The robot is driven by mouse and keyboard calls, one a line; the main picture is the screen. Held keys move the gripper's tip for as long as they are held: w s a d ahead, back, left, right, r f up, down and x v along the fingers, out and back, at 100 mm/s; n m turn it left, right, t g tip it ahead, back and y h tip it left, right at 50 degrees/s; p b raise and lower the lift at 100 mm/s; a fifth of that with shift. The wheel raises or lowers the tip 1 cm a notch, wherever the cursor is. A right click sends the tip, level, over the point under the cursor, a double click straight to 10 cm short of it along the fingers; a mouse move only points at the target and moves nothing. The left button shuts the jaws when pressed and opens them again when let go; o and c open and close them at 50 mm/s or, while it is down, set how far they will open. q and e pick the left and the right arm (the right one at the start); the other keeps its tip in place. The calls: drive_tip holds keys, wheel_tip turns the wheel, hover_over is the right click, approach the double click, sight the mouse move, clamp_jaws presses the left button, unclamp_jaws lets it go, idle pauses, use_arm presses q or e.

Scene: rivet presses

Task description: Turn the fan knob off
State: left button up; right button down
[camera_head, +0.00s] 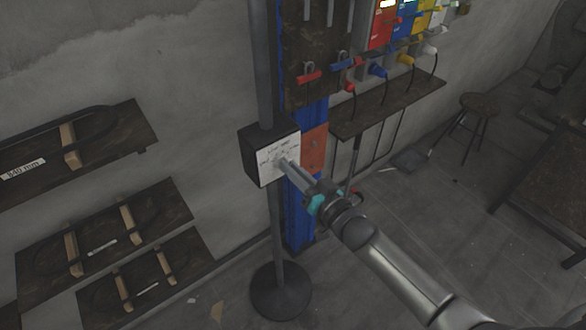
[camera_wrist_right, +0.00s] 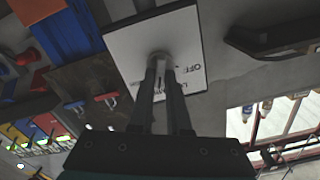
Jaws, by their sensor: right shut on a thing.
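The fan knob (camera_wrist_right: 160,56) is a small round grey knob on a white labelled panel (camera_head: 275,160). The panel is the face of a dark box (camera_head: 254,153) on a grey pole. In the wrist view the white panel (camera_wrist_right: 123,48) carries markings, one reading "OFF". My right gripper (camera_head: 284,164) reaches the panel from the lower right, and its fingers are shut on the knob. In the wrist view the fingertips (camera_wrist_right: 160,64) meet at the knob and hide part of it. The knob's pointing direction cannot be told. My left gripper is not in view.
The pole stands on a round dark base (camera_head: 280,290). A blue post (camera_head: 300,215) and a tool board with red and blue handles are close behind. Wooden wall shelves (camera_head: 100,226) are at left. A stool (camera_head: 479,103) stands at right, with open floor before it.

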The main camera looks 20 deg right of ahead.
drive_tip(key=shift+s+a+f+n, duration=0.1)
drive_tip(key=shift+a+n, duration=0.05)
drive_tip(key=shift+n, duration=4.35)
drive_tip(key=shift+s+a+f+n, duration=0.1)
drive_tip(key=shift+a+n, duration=0.05)
drive_tip(key=shift+n, duration=4.35)
drive_tip(key=c, duration=0.9)
unclamp_jaws()
drive_tip(key=shift+o, duration=0.2)
drive_tip(key=shift+r, duration=0.1)
drive_tip(key=v, duration=1.5)
